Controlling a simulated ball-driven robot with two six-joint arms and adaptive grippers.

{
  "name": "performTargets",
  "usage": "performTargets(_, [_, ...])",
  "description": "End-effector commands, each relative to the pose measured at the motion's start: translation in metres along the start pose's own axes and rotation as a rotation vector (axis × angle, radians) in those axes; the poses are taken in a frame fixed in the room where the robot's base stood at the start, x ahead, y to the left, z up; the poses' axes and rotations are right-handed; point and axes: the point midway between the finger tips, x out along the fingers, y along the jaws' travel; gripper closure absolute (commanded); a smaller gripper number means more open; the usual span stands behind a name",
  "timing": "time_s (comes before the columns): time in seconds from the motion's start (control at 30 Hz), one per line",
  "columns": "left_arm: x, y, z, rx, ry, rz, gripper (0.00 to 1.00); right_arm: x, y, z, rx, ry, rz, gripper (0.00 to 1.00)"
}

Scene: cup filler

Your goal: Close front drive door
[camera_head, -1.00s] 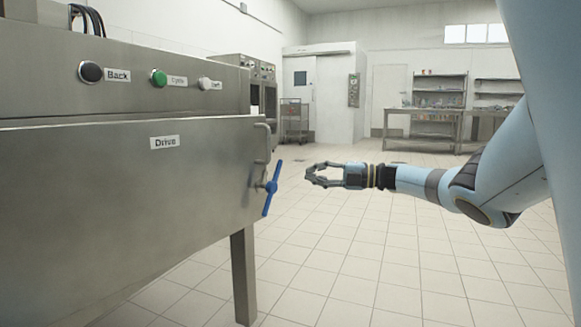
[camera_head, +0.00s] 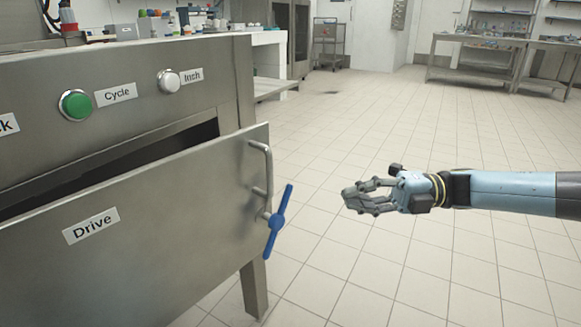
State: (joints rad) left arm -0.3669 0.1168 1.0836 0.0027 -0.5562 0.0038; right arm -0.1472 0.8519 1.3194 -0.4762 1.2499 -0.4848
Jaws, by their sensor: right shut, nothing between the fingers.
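The front drive door (camera_head: 165,235) is a steel panel with a "Drive" label at the left of the head view. It stands ajar, with a dark gap along its top edge. A steel bar handle (camera_head: 268,170) and a blue T-shaped latch knob (camera_head: 278,221) sit at its right edge. My right gripper (camera_head: 346,200) is shut and empty, to the right of the blue knob and apart from it, over the open floor. It points left toward the door. My left gripper does not show.
The machine's upper panel carries a green Cycle button (camera_head: 75,105) and a white Inch button (camera_head: 168,81). A steel leg (camera_head: 254,289) stands below the door's right end. Tiled floor (camera_head: 400,270) is clear to the right. Shelves and a steel table (camera_head: 475,50) stand far back.

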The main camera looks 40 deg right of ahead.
Motion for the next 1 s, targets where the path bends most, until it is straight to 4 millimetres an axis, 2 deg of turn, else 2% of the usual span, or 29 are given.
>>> performTargets(0.17, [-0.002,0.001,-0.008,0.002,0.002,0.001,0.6,0.023,-0.002,-0.001,0.001,0.001,0.004,1.0])
performTargets(0.53, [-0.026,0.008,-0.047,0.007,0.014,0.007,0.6,0.102,-0.003,0.001,0.0,-0.001,0.004,1.0])
performTargets(0.7, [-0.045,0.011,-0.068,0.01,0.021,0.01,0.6,0.116,-0.004,0.019,0.0,-0.002,0.001,1.0])
performTargets(1.0, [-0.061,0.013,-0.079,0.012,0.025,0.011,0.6,0.125,-0.002,0.029,0.002,-0.002,0.0,1.0])
